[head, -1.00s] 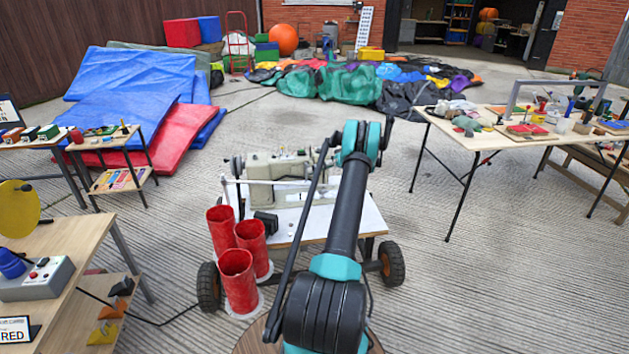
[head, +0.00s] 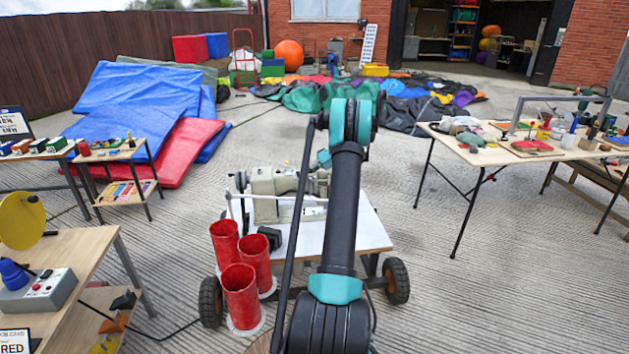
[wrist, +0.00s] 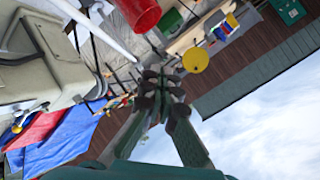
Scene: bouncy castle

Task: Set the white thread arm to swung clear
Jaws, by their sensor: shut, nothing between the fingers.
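The sewing machine (head: 265,190), cream-coloured, stands on a white-topped wheeled cart (head: 345,235). A thin white bar, which looks like the white thread arm (head: 250,195), runs across its near side from the left end. In the wrist view a white rod (wrist: 95,27) slants across the upper left, beside the cream machine body (wrist: 40,65). My gripper (wrist: 160,75) shows in the wrist view with its fingers together and empty. It appears apart from the rod, to its lower right. In the head view my arm hides most of the gripper and the machine's right part.
Several red tubes (head: 240,295) stand at the cart's front left. A table with a yellow disc (head: 22,220) is at the left. A cluttered table (head: 470,150) is at the right. Blue mats (head: 135,90) lie behind. Open concrete lies between cart and right table.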

